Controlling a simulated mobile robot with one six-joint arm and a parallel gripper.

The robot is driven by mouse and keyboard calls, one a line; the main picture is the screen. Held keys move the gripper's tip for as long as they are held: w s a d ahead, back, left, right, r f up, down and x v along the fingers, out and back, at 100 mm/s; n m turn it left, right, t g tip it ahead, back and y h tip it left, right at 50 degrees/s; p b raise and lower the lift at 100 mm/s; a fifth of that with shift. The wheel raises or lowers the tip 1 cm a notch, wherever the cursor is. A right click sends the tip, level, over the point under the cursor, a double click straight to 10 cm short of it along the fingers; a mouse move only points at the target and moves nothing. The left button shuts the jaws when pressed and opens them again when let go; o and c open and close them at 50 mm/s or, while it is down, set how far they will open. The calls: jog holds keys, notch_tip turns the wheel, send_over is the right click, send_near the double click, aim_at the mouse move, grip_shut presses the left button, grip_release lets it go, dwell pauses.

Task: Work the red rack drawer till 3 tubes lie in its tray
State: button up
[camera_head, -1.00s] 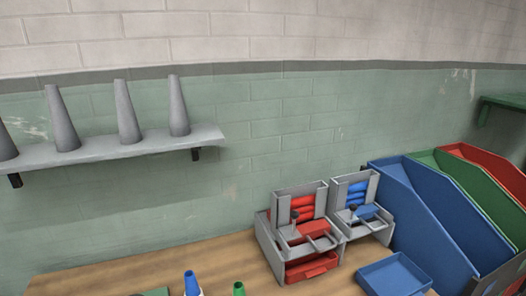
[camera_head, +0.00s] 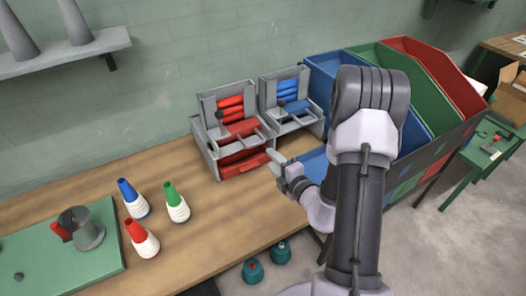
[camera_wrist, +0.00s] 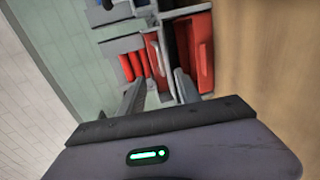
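The red rack (camera_head: 208,108) is a grey frame on the table against the wall, with several red tubes (camera_head: 230,111) stacked in its upright chute. Below them is a red drawer (camera_head: 242,128) with a grey handle, and at the base a red tray (camera_head: 246,164). What lies in the tray is too small to tell. My gripper (camera_head: 273,160) is in front of the rack's lower right side, apart from the tubes. In the wrist view my gripper (camera_wrist: 162,85) has its fingers spread with nothing between them; the tubes (camera_wrist: 136,65) and tray (camera_wrist: 202,52) show beyond.
A matching blue rack (camera_head: 290,98) stands close on the right, with a blue tray (camera_head: 314,165) before it, partly hidden by my arm. Large blue, green and red bins stand farther right. The table's middle is clear.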

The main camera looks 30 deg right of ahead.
aim_at(257, 144)
jog(key=w, duration=0.3)
jog(key=w+f, duration=0.1)
jog(key=w, duration=0.3)
jog(key=w+f, duration=0.1)
jog(key=w, duration=0.3)
jog(key=shift+w+a+f+p, duration=0.2)
jog(key=shift+w+f+p, duration=0.05)
jog(key=shift+p, duration=0.15)
jog(key=shift+d, duration=0.1)
jog(key=c, duration=0.9)
jog(key=shift+w+r, duration=0.1)
grip_shut()
jog(key=shift+o, duration=0.4)
grip_release()
jog(key=shift+r, duration=0.2)
jog(key=shift+f, duration=0.15)
grip_shut()
jog(key=shift+p, duration=0.3)
